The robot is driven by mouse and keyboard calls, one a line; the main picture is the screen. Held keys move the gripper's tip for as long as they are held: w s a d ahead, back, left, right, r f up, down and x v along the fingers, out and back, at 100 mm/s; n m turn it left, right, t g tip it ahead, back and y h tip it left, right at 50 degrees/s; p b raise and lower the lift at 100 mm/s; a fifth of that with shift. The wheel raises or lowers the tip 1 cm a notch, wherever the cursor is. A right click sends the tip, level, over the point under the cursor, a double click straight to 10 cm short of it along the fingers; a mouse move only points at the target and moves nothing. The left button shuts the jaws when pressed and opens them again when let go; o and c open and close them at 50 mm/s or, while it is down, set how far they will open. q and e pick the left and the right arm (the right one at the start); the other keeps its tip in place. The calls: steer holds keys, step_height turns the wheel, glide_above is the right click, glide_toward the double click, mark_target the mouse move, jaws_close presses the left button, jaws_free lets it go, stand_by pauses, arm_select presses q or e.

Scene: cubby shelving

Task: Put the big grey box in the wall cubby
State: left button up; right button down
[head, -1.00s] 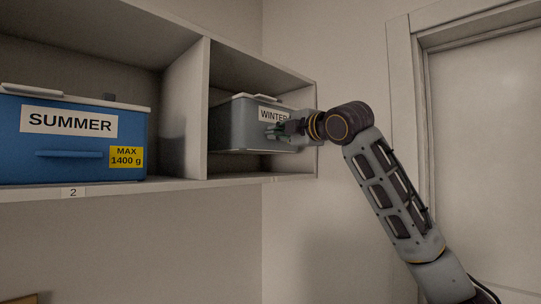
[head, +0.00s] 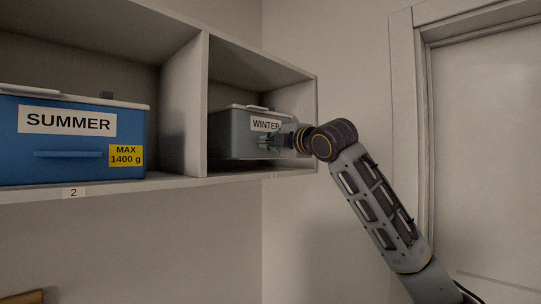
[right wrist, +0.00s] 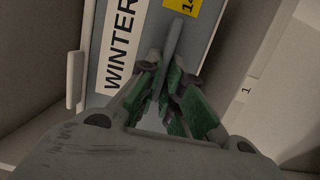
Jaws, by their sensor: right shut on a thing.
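The big grey box (head: 232,132), with a pale lid and a WINTER label, is inside the right compartment of the wall cubby (head: 204,110). Its underside seems slightly above the compartment floor. My right gripper (head: 268,143) is at the box's front and shut on its handle. In the right wrist view the green-padded fingers (right wrist: 166,88) close around the grey handle (right wrist: 174,42), beside the WINTER label (right wrist: 122,40). The box's far end is hidden in the compartment. My left gripper is not in view.
A blue box (head: 70,140) labelled SUMMER, with a yellow MAX 1400 g tag, fills the left compartment. An upright divider separates the two. A door frame (head: 404,120) stands at right. A tag reading 1 (right wrist: 248,90) shows on the shelf edge.

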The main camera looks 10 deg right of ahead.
mark_target(264, 154)
steer(key=shift+s, duration=0.1)
steer(key=shift+f+p, duration=0.3)
steer(key=shift+f, duration=1.25)
steer(key=shift+w+p, duration=0.2)
steer(key=shift+p, duration=0.1)
steer(key=shift+f, duration=0.2)
steer(key=c, duration=1.6)
jaws_free()
steer(key=shift+a+f, duration=0.1)
